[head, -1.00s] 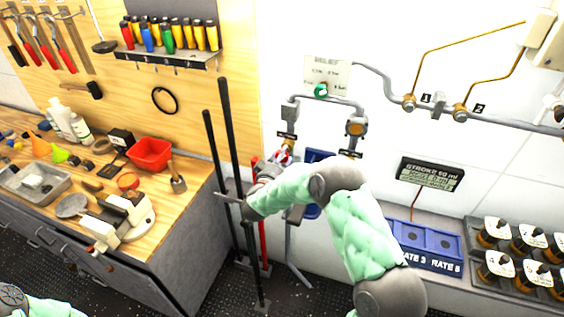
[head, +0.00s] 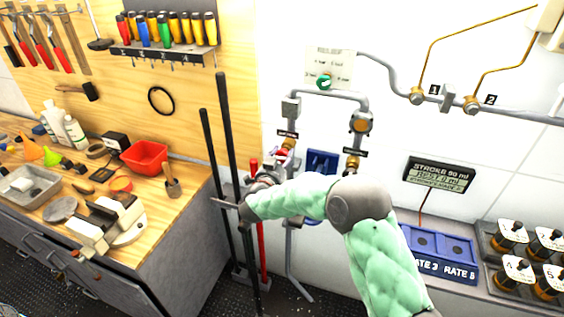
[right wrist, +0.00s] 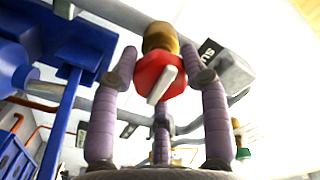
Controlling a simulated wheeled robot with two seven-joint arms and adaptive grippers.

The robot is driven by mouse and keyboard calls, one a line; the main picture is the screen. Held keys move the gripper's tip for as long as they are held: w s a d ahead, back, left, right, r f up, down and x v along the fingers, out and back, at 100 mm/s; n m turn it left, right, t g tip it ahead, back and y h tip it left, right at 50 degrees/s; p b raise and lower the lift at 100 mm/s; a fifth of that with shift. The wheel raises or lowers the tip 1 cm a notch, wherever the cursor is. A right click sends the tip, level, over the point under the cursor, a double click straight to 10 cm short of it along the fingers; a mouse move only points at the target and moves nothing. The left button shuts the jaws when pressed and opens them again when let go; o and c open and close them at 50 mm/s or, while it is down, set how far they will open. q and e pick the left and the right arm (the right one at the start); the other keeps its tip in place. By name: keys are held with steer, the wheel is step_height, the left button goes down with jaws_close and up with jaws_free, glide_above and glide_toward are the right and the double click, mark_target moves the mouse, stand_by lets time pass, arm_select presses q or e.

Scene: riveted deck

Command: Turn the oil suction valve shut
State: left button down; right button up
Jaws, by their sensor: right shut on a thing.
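The oil suction valve has a red round handle (right wrist: 152,76) with a pale lever bar across it and a brass body behind, seen in the right wrist view. A plate lettered "SU" (right wrist: 222,68) is beside it, the rest cut off. In the head view the valve (head: 283,154) is a small red and white patch on the left pipe, below a dark label. My right gripper (right wrist: 161,66) is shut on the handle, its fingertips at either side. In the head view this gripper (head: 276,165) is partly hidden by my arm and wrist. My left gripper is not in view.
A second pipe with a brass fitting (head: 361,123) stands right of the valve. Black rods (head: 225,130) and a red rod (head: 262,235) stand close left of my right arm. A wooden workbench (head: 165,215) is farther left. Blue rate trays (head: 437,250) are lower right.

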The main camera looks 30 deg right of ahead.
steer(key=shift+d+r+m+b, duration=0.15)
steer(key=shift+r+m+b, duration=0.15)
steer(key=shift+r+m, duration=0.25)
steer(key=o, duration=1.2)
steer(key=shift+c, duration=0.2)
steer(key=shift+s+f, duration=0.1)
steer(key=shift+f, duration=0.2)
steer(key=shift+a, duration=0.2)
steer(key=v, duration=1.1)
steer(key=shift+s+a, duration=0.25)
steer(key=shift+a, duration=0.05)
